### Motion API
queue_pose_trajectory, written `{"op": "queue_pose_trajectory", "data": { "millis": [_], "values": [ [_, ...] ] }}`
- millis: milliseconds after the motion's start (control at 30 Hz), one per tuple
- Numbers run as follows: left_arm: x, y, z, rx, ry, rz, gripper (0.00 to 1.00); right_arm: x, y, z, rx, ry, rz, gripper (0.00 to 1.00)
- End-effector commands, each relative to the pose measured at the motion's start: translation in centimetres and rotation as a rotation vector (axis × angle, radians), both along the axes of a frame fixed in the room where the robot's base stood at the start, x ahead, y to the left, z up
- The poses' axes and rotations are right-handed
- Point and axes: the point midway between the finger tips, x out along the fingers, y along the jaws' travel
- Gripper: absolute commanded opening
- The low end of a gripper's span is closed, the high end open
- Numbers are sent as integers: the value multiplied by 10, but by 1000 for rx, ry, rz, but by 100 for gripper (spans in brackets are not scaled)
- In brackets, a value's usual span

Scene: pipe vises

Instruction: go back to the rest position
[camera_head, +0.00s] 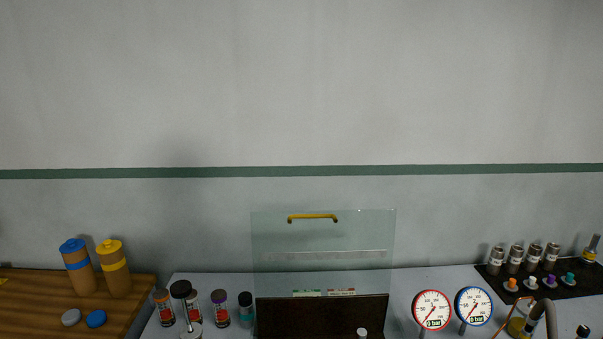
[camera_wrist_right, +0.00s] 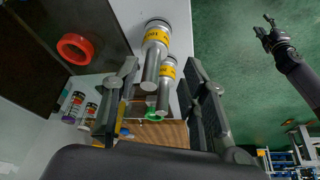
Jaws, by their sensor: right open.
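My right gripper (camera_wrist_right: 162,100) shows in the right wrist view with its two fingers wide apart. Two silver cylinders with yellow labelled bands, an upper one (camera_wrist_right: 155,38) and a lower one (camera_wrist_right: 168,70), appear beyond and between the fingers on the pale table. I see no contact with them, and nothing is held. A dark arm over the green floor at the upper right appears to be my left one, with its gripper (camera_wrist_right: 268,28) at the end; its jaws are too small to read. Neither gripper is in the head view.
A clear shield (camera_head: 322,240) with a yellow handle stands over a dark box (camera_head: 300,318). Jars (camera_head: 220,308) stand left of it; two gauges (camera_head: 432,310) (camera_head: 473,306) stand right. A wooden board (camera_head: 30,300) holds two brown canisters (camera_head: 113,270). A red ring (camera_wrist_right: 75,48) shows at left.

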Motion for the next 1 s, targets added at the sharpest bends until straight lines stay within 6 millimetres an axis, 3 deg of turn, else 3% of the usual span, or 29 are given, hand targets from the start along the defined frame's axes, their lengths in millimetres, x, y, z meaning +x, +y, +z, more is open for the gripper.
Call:
{"op": "queue_pose_trajectory", "data": {
  "millis": [33, 167, 400, 867, 1000],
  "values": [
    [1, 0, 0, 0, -1, 0, 40, -13, 0, -11, 31, 14, -64, 40],
    [1, 0, 0, 0, -1, 0, 40, -35, -13, -30, 75, 27, -253, 40],
    [3, 0, 0, -1, -5, 0, 40, -82, -63, -61, 71, 52, -615, 40],
    [5, -1, 0, -1, -7, 0, 40, -161, -154, -81, -80, 56, -1017, 40],
    [5, -1, -9, -2, -8, 0, 40, -148, -150, -126, -83, 68, -1003, 40]
  ]
}}
